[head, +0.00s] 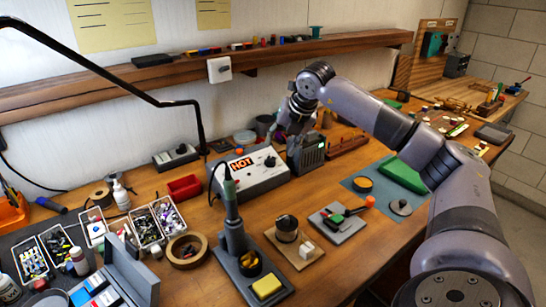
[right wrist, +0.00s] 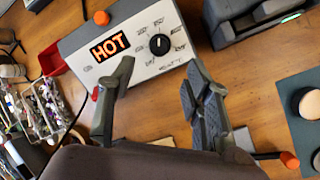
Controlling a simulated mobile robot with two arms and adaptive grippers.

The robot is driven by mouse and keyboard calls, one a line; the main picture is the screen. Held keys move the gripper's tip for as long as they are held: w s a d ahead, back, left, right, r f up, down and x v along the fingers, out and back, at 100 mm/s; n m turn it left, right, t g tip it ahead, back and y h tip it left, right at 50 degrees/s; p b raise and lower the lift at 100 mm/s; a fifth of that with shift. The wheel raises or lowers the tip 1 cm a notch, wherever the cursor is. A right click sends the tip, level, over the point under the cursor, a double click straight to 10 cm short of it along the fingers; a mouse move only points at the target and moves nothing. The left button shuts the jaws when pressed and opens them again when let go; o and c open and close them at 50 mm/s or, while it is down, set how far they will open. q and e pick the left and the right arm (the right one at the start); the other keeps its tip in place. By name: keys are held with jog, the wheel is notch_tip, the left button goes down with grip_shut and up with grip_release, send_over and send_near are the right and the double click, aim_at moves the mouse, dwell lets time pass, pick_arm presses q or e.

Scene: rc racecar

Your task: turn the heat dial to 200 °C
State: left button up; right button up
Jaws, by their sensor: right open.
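The soldering station (head: 250,178) is a light grey box on the bench below the shelf, with an orange lit HOT display (head: 241,164). Its black round heat dial (head: 270,161) sits right of the display. In the right wrist view the dial (right wrist: 159,44) is ringed by printed marks, too small to read surely; its exact setting cannot be told. My right gripper (right wrist: 157,78) is open and empty, its two fingers spread either side below the dial in that view, apart from it. In the head view my right gripper (head: 287,130) hangs above the station's right side. My left gripper is not in view.
A dark boxy device (head: 306,153) stands close right of the station. A red bin (head: 184,187) lies left of it. The soldering iron stand (head: 236,240) is in front, with its iron upright. Parts trays (head: 146,227) fill the left. The shelf (head: 200,68) runs behind.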

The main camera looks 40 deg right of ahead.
aim_at(272, 159)
jog(key=p+x, duration=0.1)
jog(key=x, duration=0.7)
jog(key=shift+f, duration=0.1)
grip_shut()
dwell(0.4)
